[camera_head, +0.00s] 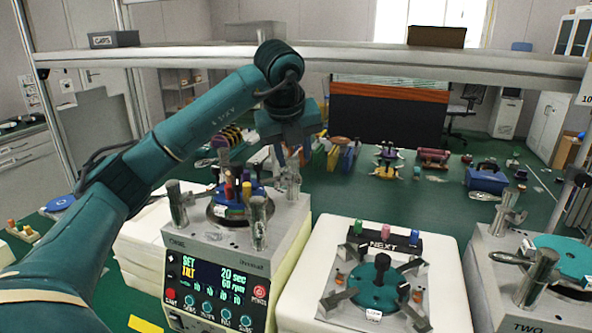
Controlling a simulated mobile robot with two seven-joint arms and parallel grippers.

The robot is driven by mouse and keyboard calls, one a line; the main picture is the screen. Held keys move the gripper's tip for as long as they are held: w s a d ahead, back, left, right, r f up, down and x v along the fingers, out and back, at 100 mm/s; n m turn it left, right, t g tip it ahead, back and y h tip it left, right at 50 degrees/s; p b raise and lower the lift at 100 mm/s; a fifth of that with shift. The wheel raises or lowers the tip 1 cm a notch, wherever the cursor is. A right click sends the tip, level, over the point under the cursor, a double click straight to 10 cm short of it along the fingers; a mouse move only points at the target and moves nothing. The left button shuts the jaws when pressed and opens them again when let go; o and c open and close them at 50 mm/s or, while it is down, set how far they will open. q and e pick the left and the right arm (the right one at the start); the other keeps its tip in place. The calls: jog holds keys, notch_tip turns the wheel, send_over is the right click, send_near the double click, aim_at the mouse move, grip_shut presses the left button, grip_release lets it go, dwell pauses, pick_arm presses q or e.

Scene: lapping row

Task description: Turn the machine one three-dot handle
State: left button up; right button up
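Machine one appears to be the grey lapping machine (190,240) at centre left, with a lit panel (212,285) reading SET, TILT, 20 sec and 60 rpm. Upright metal handles stand around its blue plate: one at the left (177,203), one at the front right (259,222) and one at the back right (293,183). I cannot make out dots on any handle. My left gripper (294,158) points down over the back-right handle, its fingers apart. I cannot tell whether they touch it. My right gripper is not in view.
A white block with a teal plate fixture (378,282) marked NEXT stands right of the machine. A second machine (535,300) marked TWO is at the right edge. A shelf beam (350,56) crosses above the green bench (440,205). Small coloured parts stand behind.

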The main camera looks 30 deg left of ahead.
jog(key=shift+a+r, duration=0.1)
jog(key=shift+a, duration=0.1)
pick_arm(q)
jog(key=v, duration=0.7)
jog(key=shift+r, duration=0.25)
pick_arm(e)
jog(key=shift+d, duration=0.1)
pick_arm(q)
jog(key=shift+s+d+f, duration=0.1)
jog(key=shift+s, duration=0.05)
